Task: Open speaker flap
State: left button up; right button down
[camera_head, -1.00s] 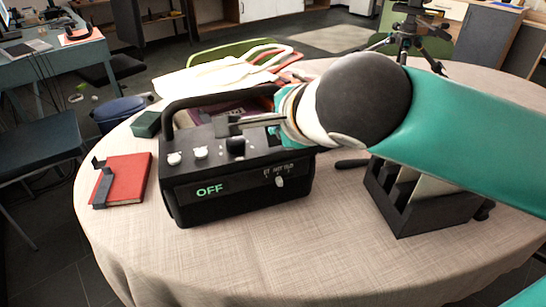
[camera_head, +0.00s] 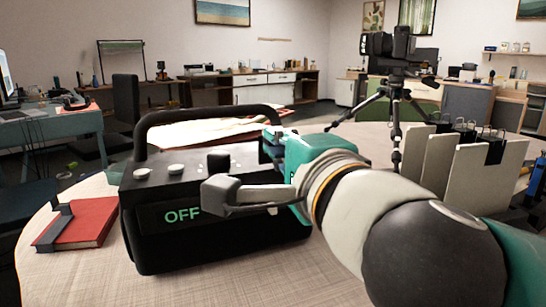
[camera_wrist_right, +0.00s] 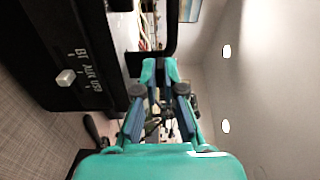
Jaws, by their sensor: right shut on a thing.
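The black speaker (camera_head: 200,235) stands on the round table, with a green OFF display, white knobs on top and a carry handle (camera_head: 205,113). The right wrist view shows its front face, with BT, AUX and USB markings, sideways at the left (camera_wrist_right: 70,50). My right gripper (camera_head: 272,143) is at the speaker's right end, by the foot of the handle. In the right wrist view its teal fingers (camera_wrist_right: 160,72) close around the handle's dark end. The contact is partly hidden, and I cannot make out a separate flap. My left gripper is not in view.
A red book (camera_head: 77,224) with a dark clip lies left of the speaker. Cream upright panels (camera_head: 480,175) in a holder stand at the right. The cloth in front of the speaker (camera_head: 210,285) is clear.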

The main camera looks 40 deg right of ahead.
jog(key=shift+f, duration=0.2)
dwell(0.3)
jog(key=c, duration=1.3)
grip_release()
jog(key=shift+v, duration=3.8)
jog(key=shift+w, duration=0.1)
